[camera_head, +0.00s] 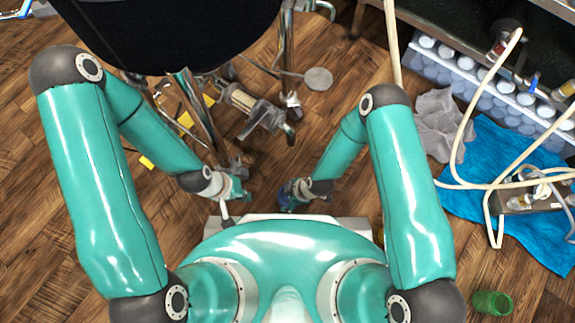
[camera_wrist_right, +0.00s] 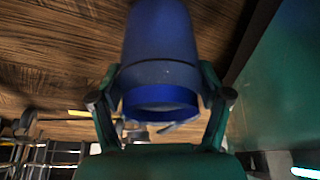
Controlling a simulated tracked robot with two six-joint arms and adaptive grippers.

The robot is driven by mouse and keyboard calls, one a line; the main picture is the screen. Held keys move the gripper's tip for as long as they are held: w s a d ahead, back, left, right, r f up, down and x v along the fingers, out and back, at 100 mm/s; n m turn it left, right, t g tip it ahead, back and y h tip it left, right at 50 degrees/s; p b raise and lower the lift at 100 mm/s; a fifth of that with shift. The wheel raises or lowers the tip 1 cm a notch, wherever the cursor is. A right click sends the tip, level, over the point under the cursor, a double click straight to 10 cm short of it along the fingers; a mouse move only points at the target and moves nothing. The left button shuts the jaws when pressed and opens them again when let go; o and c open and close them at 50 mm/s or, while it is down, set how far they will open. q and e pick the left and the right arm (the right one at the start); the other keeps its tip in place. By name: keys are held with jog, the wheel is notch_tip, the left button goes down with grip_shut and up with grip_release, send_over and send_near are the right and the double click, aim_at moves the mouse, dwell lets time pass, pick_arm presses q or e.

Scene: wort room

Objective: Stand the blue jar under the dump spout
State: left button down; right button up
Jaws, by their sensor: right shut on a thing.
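The blue jar (camera_wrist_right: 162,55) fills the upper middle of the right wrist view. My right gripper (camera_wrist_right: 165,88) is shut on it, with one green finger on each side. In the head view the right gripper (camera_head: 290,195) is small, low and close in front of my body, with a bit of blue at its tip. My left gripper (camera_head: 240,190) hangs to the left of it, and its fingers are too small to read. Metal pipework with a valve (camera_head: 262,115) stands below the large dark vessel (camera_head: 165,35). I cannot tell which part is the dump spout.
A white crate of capped bottles (camera_head: 480,85) is at the right. A blue towel (camera_head: 475,215), grey cloth (camera_head: 442,120) and pale hoses (camera_head: 465,120) lie near it. A green cup (camera_head: 492,302) is at the lower right. Wooden floor (camera_head: 335,115) is clear between pipework and right arm.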

jog(key=shift+f, duration=0.35)
jog(key=shift+f, duration=0.2)
jog(key=o, duration=1)
jog(key=shift+r, duration=0.1)
jog(key=shift+o, duration=0.2)
